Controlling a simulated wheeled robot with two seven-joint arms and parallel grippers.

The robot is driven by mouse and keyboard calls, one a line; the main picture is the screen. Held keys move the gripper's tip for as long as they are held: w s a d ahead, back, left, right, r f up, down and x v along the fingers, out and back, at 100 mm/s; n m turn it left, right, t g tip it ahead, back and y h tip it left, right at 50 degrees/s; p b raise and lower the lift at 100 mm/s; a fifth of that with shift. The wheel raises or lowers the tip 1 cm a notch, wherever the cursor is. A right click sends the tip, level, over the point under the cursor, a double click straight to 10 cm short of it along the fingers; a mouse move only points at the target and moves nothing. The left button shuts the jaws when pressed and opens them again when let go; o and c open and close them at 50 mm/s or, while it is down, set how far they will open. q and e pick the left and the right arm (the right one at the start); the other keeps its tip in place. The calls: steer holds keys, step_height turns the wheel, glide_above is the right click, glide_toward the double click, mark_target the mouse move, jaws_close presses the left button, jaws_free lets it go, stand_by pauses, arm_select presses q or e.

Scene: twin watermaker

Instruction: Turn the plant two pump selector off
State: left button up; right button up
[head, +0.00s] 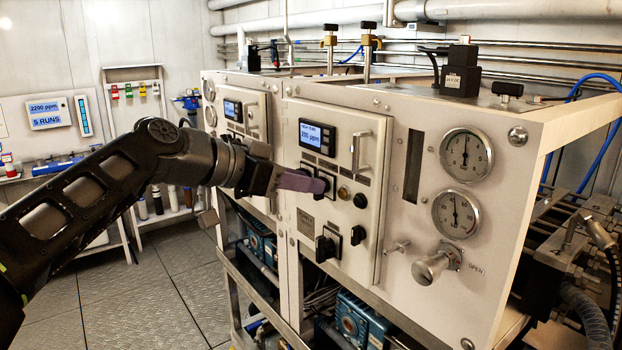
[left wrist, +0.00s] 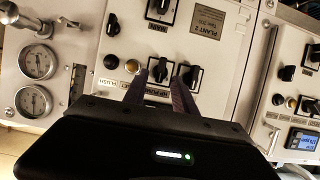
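The plant two panel (head: 312,208) is the pale door on the nearer cabinet; its "PLANT 2" label (left wrist: 208,18) reads in the left wrist view. A black selector knob (left wrist: 158,70), with a label that seems to read HP PUMP, sits between the fingertips of my left gripper (left wrist: 159,77). The fingers are apart, one on each side of the knob; I cannot tell whether they touch it. A second black knob (left wrist: 191,74) is just outside one finger. In the head view my left gripper (head: 302,182) is at the panel and hides part of the knob row. My right gripper is not in view.
A yellowish button (head: 343,193) and another black knob (head: 360,200) are close beside the gripper. Larger rotary switches (head: 326,246) are below. A door handle (head: 360,150), gauges (head: 466,154) and a protruding valve knob (head: 430,268) are to the right. The floor at left is clear.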

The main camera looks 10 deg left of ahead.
arm_select(q)
steer(key=shift+x, duration=1.15)
steer(key=shift+c, duration=0.2)
jaws_close()
